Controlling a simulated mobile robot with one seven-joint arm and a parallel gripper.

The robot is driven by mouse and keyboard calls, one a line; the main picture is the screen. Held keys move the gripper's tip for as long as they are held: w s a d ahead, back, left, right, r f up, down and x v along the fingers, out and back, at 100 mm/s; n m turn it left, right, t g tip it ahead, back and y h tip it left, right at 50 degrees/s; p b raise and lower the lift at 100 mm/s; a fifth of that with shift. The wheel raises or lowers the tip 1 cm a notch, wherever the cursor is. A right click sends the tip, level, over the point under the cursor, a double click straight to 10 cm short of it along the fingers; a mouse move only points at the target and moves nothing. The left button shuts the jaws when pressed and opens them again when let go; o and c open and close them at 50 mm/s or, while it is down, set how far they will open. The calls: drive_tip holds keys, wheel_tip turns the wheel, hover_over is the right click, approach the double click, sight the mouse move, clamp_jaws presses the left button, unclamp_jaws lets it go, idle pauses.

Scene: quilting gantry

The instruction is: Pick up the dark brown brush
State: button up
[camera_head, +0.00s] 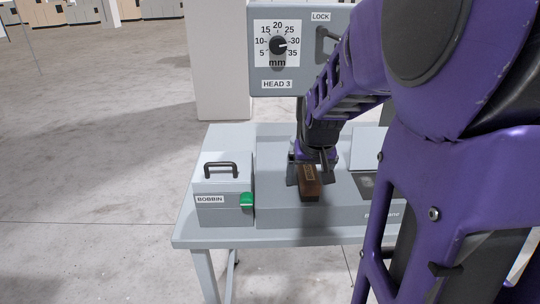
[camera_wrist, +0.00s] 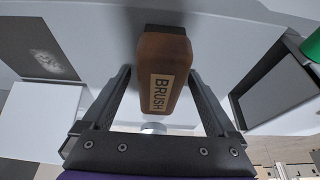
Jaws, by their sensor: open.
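The dark brown brush (camera_head: 309,184) lies on the grey raised block on the table in the head view. In the wrist view the brush (camera_wrist: 163,75) shows a "BRUSH" label and lies between the two fingers. My gripper (camera_head: 311,166) reaches down over the brush from behind. In the wrist view my gripper (camera_wrist: 162,88) is open, with a finger on each side of the brush and a gap visible on both sides. The lower end of the brush is close to the gripper's palm in that view; I cannot tell whether they touch.
A grey bobbin box (camera_head: 223,190) with a black handle and green latch stands left of the block. A panel with a dial (camera_head: 277,46) marked "HEAD 3" stands behind. A light open lid (camera_head: 367,150) is at right. The table (camera_head: 200,236) has a narrow clear front edge.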

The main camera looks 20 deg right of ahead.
drive_tip(key=shift+f, duration=0.15)
clamp_jaws()
idle(0.6)
